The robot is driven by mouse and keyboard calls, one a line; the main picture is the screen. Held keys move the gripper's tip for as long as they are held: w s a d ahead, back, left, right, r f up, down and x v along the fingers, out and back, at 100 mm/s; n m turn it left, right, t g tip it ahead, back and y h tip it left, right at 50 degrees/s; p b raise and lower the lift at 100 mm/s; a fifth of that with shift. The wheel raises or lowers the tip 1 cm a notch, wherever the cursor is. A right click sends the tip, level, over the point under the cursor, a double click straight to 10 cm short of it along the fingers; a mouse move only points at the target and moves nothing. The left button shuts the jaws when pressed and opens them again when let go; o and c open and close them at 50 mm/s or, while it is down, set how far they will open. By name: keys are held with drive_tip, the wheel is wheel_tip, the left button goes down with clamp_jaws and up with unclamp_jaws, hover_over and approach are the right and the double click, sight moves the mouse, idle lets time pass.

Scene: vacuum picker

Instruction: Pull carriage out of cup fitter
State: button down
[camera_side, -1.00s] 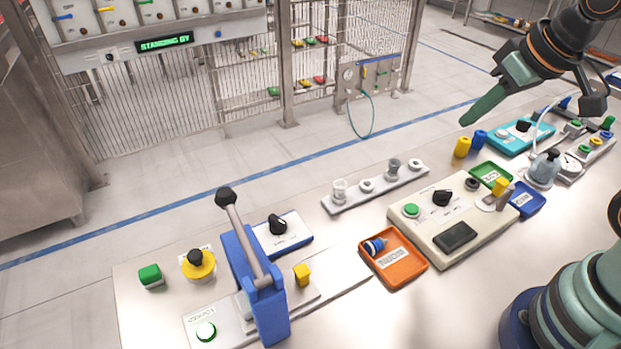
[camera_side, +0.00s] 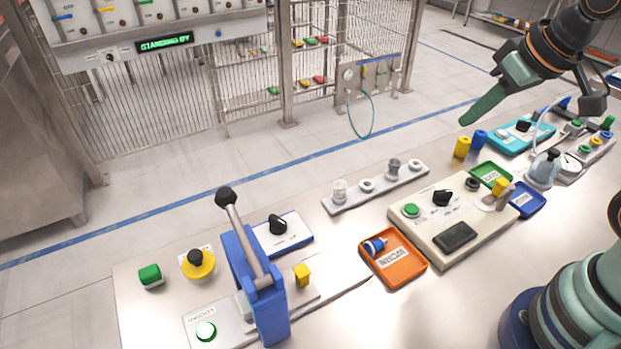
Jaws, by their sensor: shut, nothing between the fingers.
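The cup fitter (camera_side: 268,318) seems to be the blue press frame at the lower left, with a black-knobbed lever (camera_side: 245,235) leaning up to the left. A flat grey carriage (camera_side: 312,298) lies at its right side and carries a yellow tab (camera_side: 302,274). How far the carriage sits inside the frame is partly hidden by the blue post. My gripper (camera_side: 468,119) is shut and empty at the upper right. It hangs in the air, far from the carriage, up and to the right of it.
An orange tray (camera_side: 408,275) with a blue part stands right of the carriage, before a beige control box (camera_side: 480,235). A grey rack of cups (camera_side: 350,202) lies behind. A yellow-based knob (camera_side: 198,265) and green button (camera_side: 150,276) stand left. The table front is clear.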

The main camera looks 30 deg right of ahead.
drive_tip(key=c, duration=0.7)
unclamp_jaws()
drive_tip(key=shift+w+a, duration=0.15)
drive_tip(key=shift+a, duration=0.1)
drive_tip(key=shift+c, duration=0.2)
drive_tip(key=w+a+f+g, duration=0.1)
drive_tip(key=a, duration=0.3)
drive_tip(key=w+a+g, duration=0.1)
drive_tip(key=w+a, duration=0.1)
drive_tip(key=a, duration=0.3)
drive_tip(key=w+a+f+g+y, duration=0.1)
drive_tip(key=a, duration=0.4)
drive_tip(key=shift+w+f, duration=0.15)
drive_tip(key=shift+f, duration=0.2)
drive_tip(key=g+h, duration=0.1)
drive_tip(key=g, duration=0.2)
hover_over(302, 272)
wheel_tip(302, 272, down, 8)
wheel_tip(302, 272, down, 12)
drive_tip(key=shift+r, duration=0.1)
clamp_jaws()
